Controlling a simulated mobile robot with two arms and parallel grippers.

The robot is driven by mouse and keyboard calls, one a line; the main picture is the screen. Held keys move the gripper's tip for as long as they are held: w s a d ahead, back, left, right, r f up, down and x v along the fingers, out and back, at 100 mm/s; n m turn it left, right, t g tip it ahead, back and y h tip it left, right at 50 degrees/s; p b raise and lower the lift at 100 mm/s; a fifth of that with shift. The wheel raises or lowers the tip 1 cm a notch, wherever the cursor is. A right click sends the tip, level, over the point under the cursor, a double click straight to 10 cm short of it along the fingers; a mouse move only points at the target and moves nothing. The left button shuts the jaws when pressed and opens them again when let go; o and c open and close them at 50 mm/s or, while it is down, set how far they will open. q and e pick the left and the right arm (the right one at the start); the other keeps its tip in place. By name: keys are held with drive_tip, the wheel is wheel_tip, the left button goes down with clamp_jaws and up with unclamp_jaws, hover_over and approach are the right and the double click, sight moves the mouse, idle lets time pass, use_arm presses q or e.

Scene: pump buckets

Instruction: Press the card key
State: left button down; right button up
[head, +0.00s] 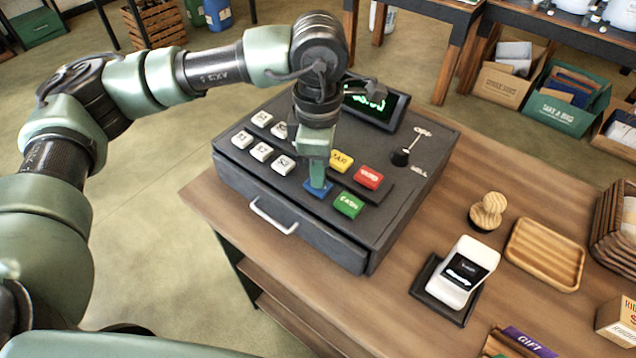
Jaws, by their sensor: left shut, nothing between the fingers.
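The cash register (310,255) stands on the wooden counter, with white keys on its left and coloured keys in the middle. A blue key (317,189) lies left of the green CASH key (348,205), below the yellow key (341,161) and the red key (369,178). The blue key's label is hidden, so I cannot read whether it is the card key. My left gripper (317,178) is shut and empty, pointing down with its tip over the blue key. It looks to be at the key's top; I cannot tell whether the key is pressed down. My right gripper is out of view.
The register has a green-lit display (372,103) at the back and a lever (403,155) on the right. A white card terminal (462,272), a wooden stamp (488,211) and a wooden tray (545,254) are on the counter to the right.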

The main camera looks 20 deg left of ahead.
use_arm(q)
drive_tip(key=shift+f, duration=0.2)
drive_tip(key=shift+r, duration=0.15)
drive_tip(key=shift+r+p, duration=1.3)
drive_tip(key=shift+r, duration=2.15)
drive_tip(key=shift+f, duration=0.1)
